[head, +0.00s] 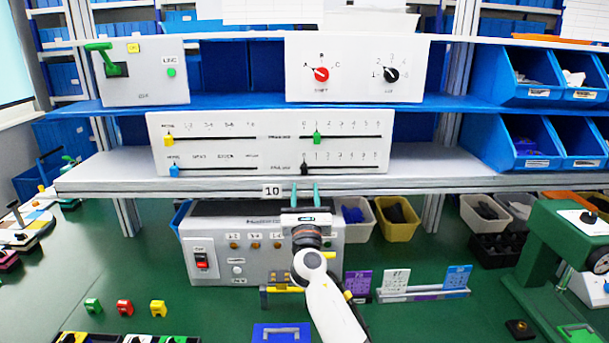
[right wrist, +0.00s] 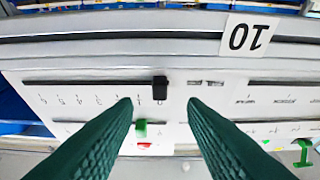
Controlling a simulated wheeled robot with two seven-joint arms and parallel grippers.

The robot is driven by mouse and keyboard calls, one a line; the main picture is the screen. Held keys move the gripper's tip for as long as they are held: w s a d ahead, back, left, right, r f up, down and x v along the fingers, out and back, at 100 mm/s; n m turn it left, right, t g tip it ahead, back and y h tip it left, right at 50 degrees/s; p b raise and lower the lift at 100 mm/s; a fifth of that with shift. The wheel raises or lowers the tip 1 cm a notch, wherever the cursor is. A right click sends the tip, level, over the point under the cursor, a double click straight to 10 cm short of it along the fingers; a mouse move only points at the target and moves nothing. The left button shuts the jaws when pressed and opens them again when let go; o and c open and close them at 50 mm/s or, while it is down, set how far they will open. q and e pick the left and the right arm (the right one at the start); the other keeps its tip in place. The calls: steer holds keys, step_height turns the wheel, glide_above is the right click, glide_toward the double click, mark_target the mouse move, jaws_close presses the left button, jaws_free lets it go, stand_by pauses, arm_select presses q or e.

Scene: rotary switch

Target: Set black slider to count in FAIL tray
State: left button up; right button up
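The black slider (head: 304,169) sits at the left end of the lower right slot on the white slider panel (head: 222,152), near the 0 mark. In the upside-down right wrist view the black slider (right wrist: 160,87) stands just beyond the gap between the fingers. My right gripper (head: 305,188) is open and empty, its green fingers pointing at the panel from just below the shelf edge. Its fingers also show in the right wrist view (right wrist: 159,103), apart from the slider. No tray marked FAIL can be made out. My left gripper is not in view.
A green slider (head: 317,138) sits in the slot above; yellow (head: 168,140) and blue (head: 174,170) sliders are at left. A grey switch box (head: 212,270) stands behind my right arm.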

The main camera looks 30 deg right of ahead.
mark_target(305, 171)
steer(key=x, duration=0.5)
steer(key=shift+w+d, duration=0.2)
steer(key=shift+w, duration=0.1)
jaws_close()
